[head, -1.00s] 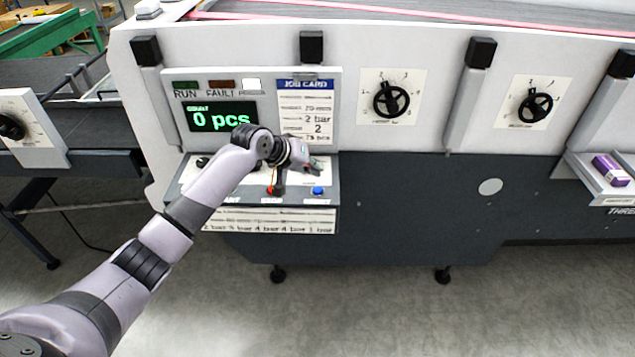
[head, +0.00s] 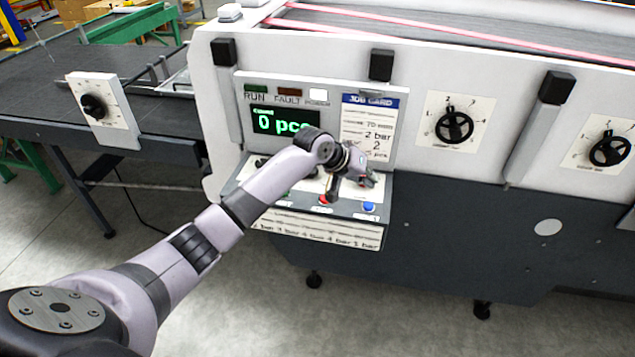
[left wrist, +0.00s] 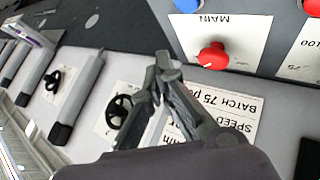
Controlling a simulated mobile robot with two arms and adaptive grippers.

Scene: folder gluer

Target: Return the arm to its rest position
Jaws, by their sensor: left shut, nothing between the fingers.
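My left arm reaches in from the lower left of the head view. Its left gripper (head: 366,181) hangs in front of the control panel, just above the sloped button console (head: 259,214). In the left wrist view the gripper (left wrist: 163,62) is shut with its fingertips together and nothing between them. A red knob labelled MAIN (left wrist: 213,56) lies to the right of the fingertips, apart from them. A blue button (head: 369,207) sits on the console below the gripper. My right gripper is not in view.
The green counter display (head: 285,123) reads 0 pcs, partly covered by my arm. The job card (head: 369,118) is beside it. Black handwheels (head: 454,127) are on the machine front to the right. A side table with a dial plate (head: 104,110) stands at left. Open floor lies below.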

